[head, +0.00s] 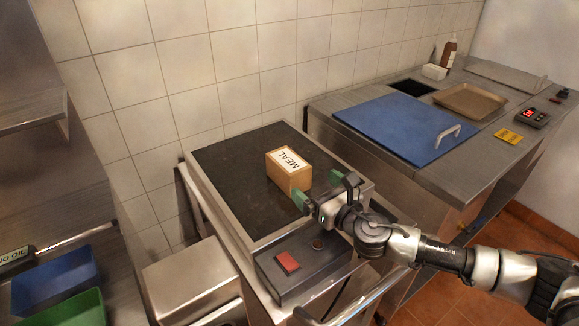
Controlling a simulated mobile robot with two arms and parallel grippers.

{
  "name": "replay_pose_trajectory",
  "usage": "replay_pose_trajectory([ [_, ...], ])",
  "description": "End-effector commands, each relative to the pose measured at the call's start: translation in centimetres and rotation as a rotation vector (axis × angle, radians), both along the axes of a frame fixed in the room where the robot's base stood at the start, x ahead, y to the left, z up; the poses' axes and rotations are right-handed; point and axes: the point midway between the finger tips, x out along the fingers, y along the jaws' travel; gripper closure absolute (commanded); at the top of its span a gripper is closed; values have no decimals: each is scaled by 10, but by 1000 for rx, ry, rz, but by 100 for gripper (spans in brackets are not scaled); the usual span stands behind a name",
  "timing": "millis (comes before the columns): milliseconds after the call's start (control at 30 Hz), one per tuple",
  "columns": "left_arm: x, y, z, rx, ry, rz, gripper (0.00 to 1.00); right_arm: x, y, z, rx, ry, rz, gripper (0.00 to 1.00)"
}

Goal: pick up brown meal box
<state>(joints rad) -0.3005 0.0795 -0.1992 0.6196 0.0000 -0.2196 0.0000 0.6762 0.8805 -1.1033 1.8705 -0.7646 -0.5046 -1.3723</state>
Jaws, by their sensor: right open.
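The brown meal box (287,177) sits on the dark flat top of the grill (228,162). It is a small box with a white label reading MEAL on top. My right gripper (318,190) has green fingertips and is just to the right of and in front of the box. One fingertip is close to the box's near right corner; I cannot tell if it touches. The gripper is open and holds nothing. My left gripper is not in view.
The grill has a front panel with a red button (287,262) and a handle bar. To the right is a steel counter with a blue lid (394,128), a tray (469,102) and a bottle (448,52). Blue (53,281) and green bins are at lower left. A tiled wall stands behind.

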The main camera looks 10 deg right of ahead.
Motion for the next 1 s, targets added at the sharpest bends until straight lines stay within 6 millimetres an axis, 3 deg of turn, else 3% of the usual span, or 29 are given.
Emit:
replay_pose_trajectory([
  [167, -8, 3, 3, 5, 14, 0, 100, 25, 11, 1, 2, 0, 0, 0],
  [367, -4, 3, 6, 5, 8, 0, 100, 38, 17, 4, 4, 1, 0, 0],
  [633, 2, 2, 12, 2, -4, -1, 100, 71, 35, 7, 4, 2, -2, 0],
  [967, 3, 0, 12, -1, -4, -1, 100, 78, 38, 6, 4, 4, -1, 0],
  [1000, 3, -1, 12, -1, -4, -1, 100, 78, 38, 6, 4, 4, -1, 5],
])
